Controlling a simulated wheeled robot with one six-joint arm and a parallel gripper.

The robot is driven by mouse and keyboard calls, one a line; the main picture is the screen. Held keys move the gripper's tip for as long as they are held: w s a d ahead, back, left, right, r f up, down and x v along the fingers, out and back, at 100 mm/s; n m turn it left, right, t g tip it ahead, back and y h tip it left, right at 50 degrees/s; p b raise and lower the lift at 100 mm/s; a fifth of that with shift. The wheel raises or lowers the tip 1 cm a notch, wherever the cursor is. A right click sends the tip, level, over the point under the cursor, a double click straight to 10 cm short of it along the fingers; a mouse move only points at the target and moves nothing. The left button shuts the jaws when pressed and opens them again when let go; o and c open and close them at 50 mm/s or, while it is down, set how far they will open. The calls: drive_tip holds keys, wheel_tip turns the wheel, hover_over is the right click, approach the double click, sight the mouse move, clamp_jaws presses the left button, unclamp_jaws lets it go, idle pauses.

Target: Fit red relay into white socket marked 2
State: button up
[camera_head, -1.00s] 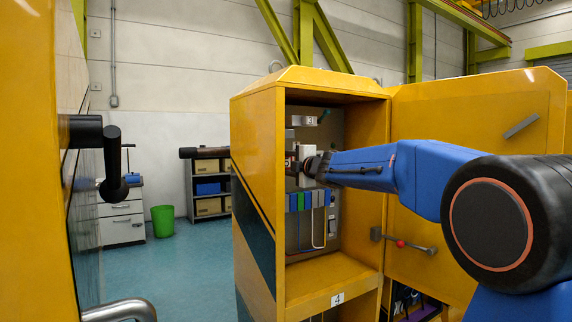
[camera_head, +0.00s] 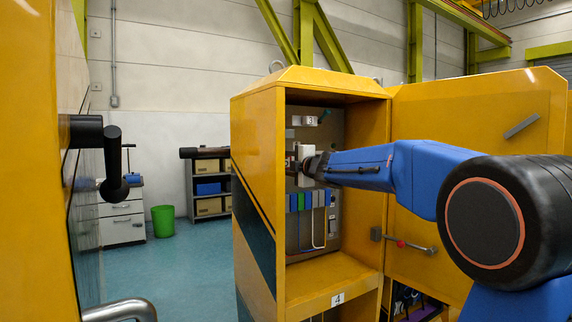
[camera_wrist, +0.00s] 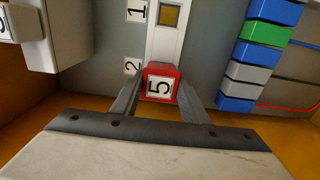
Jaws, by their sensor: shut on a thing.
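The red relay (camera_wrist: 160,83), labelled 5, is between the two fingers of my gripper (camera_wrist: 161,88), which is shut on it. In the wrist view it overlaps the lower end of a white socket strip (camera_wrist: 163,45) on the grey panel, by the label 2 (camera_wrist: 132,67). The relay covers the socket there, so I cannot tell whether it is seated or in front. Higher on the strip, by the label 1 (camera_wrist: 137,11), an opening with a yellowish square shows. In the head view my gripper (camera_head: 299,168) is inside the open yellow cabinet; the relay cannot be made out.
A row of blue, green and grey blocks (camera_wrist: 250,74) with wires runs right of the strip. A grey box (camera_wrist: 58,35) juts out at upper left. The cabinet's left wall (camera_head: 257,200) and open door (camera_head: 480,110) flank my arm.

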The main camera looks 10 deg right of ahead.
drive_tip(key=shift+w+a, duration=0.15)
drive_tip(key=shift+w, duration=0.35)
idle(0.3)
drive_tip(key=shift+w, duration=0.1)
drive_tip(key=shift+c, duration=0.5)
drive_tip(key=o, duration=1.3)
